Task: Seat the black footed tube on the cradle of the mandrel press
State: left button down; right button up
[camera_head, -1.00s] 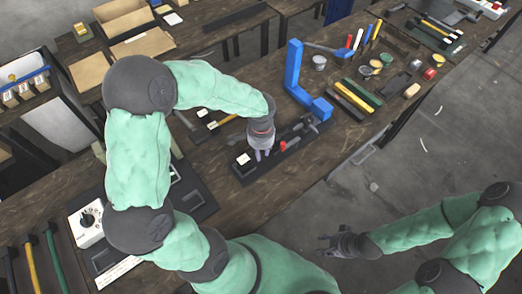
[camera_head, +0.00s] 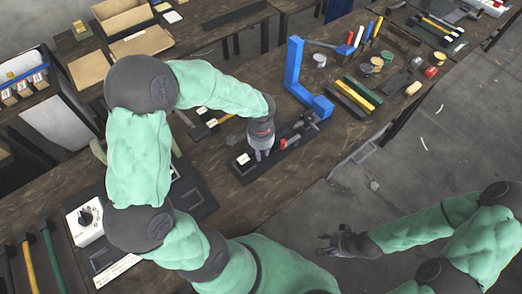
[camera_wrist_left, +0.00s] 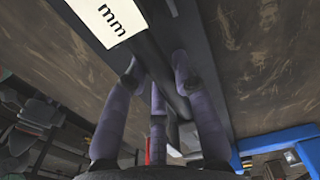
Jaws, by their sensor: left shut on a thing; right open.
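My left gripper (camera_head: 262,154) is low over a long black base plate (camera_head: 249,175) on the bench. In the left wrist view its fingers (camera_wrist_left: 165,88) are shut around a dark tube (camera_wrist_left: 178,100), which I take for the black footed tube. Its foot cannot be made out, and the gripper hides the tube in the head view. The blue press frame (camera_head: 293,68), apparently the mandrel press, stands to the right of this gripper; its cradle cannot be told clearly. My right gripper (camera_head: 328,243) is open and empty over the floor.
A red-ended part (camera_head: 291,143) lies between my left gripper and the blue frame. A white label (camera_wrist_left: 112,18) marked "mm" is close to the held tube. Green, yellow and dark bars (camera_head: 360,95) lie right of the press. The bench's front edge is near.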

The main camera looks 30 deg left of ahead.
pick_arm(q)
jog(key=c, duration=0.9)
grip_release()
jog(key=shift+c, duration=0.2)
jog(key=shift+r, duration=0.15)
